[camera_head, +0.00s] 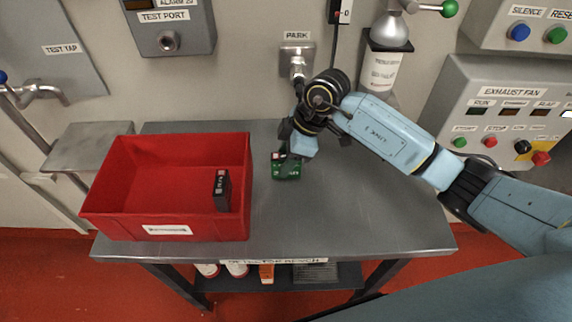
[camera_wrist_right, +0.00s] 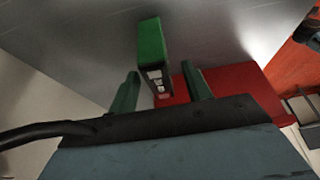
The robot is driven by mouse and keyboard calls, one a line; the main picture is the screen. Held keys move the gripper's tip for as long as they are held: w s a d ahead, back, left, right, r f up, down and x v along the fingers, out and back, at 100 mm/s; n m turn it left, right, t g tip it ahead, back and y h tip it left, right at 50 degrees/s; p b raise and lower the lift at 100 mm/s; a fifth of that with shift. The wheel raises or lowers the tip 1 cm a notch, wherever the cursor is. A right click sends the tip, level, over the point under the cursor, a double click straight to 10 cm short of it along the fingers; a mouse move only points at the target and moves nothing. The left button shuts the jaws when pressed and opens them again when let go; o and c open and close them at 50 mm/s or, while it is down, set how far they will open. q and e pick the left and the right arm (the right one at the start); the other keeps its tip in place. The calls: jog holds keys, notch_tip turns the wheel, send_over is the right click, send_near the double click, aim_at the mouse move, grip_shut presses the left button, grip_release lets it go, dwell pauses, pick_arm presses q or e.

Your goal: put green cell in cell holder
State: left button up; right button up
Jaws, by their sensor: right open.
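The green cell (camera_head: 287,169) stands on the grey bench, to the right of the red bin. In the right wrist view the green cell (camera_wrist_right: 152,42) has a green face and a dark side with pale marks. My right gripper (camera_head: 284,152) is low over the bench at the cell, partly hidden by its own wrist. In the wrist view its two fingers (camera_wrist_right: 162,90) are open, with the cell between and just beyond them. Nothing in view is plainly marked as the cell holder; the red bin's label (camera_head: 167,230) is unreadable. My left gripper is not in view.
The red bin (camera_head: 120,213) stands on the bench's left part with a black cell (camera_head: 222,190) inside. The bench top (camera_head: 350,215) is clear at the right and front. A wall fitting marked PARK (camera_head: 297,52) is behind my right wrist.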

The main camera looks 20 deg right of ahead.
grip_shut()
jog(key=shift+r, duration=0.1)
dwell(0.3)
